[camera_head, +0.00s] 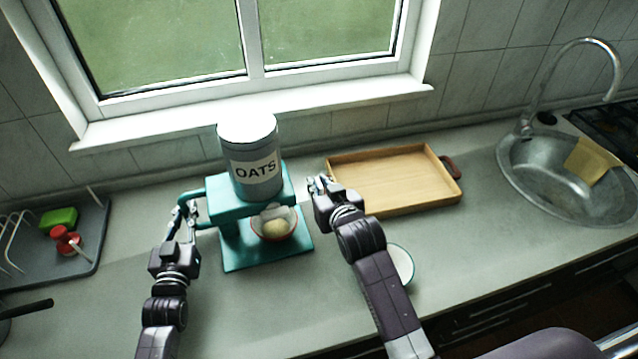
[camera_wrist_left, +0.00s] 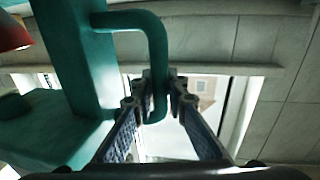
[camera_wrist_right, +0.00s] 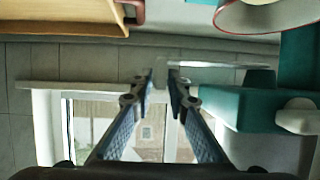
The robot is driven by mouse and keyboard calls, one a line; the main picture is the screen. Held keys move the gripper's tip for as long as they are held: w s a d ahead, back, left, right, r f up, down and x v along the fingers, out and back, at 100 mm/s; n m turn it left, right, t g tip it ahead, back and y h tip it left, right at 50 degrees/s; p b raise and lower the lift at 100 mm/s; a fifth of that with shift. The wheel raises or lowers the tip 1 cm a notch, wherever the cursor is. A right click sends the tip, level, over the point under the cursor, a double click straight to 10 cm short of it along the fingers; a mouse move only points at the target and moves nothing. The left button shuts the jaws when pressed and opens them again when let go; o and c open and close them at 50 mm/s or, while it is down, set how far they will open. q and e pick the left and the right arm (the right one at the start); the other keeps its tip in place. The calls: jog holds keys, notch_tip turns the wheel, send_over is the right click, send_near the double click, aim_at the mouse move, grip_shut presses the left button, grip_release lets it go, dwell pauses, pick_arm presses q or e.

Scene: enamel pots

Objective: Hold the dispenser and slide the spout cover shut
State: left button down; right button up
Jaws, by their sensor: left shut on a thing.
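The teal dispenser (camera_head: 229,212) stands upright on the counter, with a grey canister marked OATS (camera_head: 254,160) on top. My left gripper (camera_head: 186,212) is shut on the dispenser handle (camera_wrist_left: 157,60) at its left side; the left wrist view shows the handle bar between the fingers. A pale translucent strip (camera_wrist_right: 215,64), perhaps the spout cover, extends from the dispenser toward my right gripper's fingertips. My right gripper (camera_head: 319,183) is beside the dispenser's right side, its fingers slightly apart with nothing clearly between them. I cannot tell whether it touches the strip.
A red-rimmed bowl (camera_head: 274,236) with pale contents stands under the spout on the dispenser base. A wooden tray (camera_head: 395,180) lies behind my right gripper. A white bowl (camera_head: 401,263) is partly hidden by my right arm. A sink (camera_head: 530,190) is at right, a dish rack (camera_head: 70,268) at left.

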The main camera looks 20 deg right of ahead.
aim_at(307, 194)
grip_shut()
jog(key=shift+a, duration=1.6)
jog(key=shift+o, duration=2.1)
grip_release()
